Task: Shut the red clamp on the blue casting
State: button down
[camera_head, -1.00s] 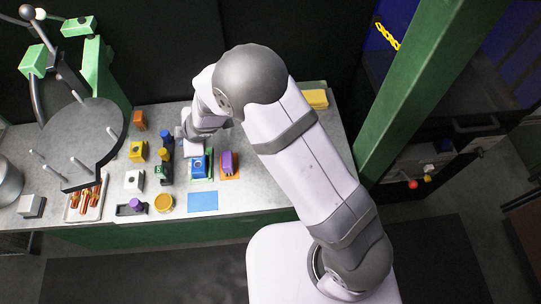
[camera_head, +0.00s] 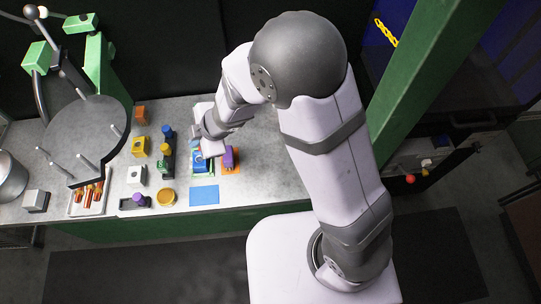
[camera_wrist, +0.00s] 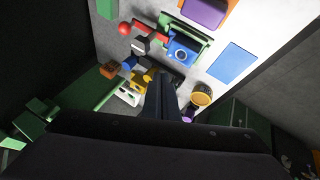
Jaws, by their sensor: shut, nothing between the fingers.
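The blue casting (camera_wrist: 183,50) sits in a green holder (camera_wrist: 196,27) in the wrist view. In the head view my wrist hides the clamp.
A purple block (camera_head: 229,158) on an orange mat stands close right of the casting. A blue mat (camera_head: 204,195) lies in front. Blue-topped posts (camera_head: 167,132) and a yellow block (camera_head: 140,147) stand left. A round peg table (camera_head: 85,125) is farther left.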

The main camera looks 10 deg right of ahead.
jog(key=s+d+m+g+h, duration=0.1)
jog(key=s+d+m+h, duration=0.2)
jog(key=d, duration=0.7)
jog(key=s+d+f+m+g+h, duration=0.1)
jog(key=s+d+m+h, duration=0.3)
jog(key=d, duration=0.6)
jog(key=shift+s+f+m+h+p, duration=0.2)
jog(key=shift+m+h+p, duration=0.1)
jog(key=shift+m+h, duration=0.4)
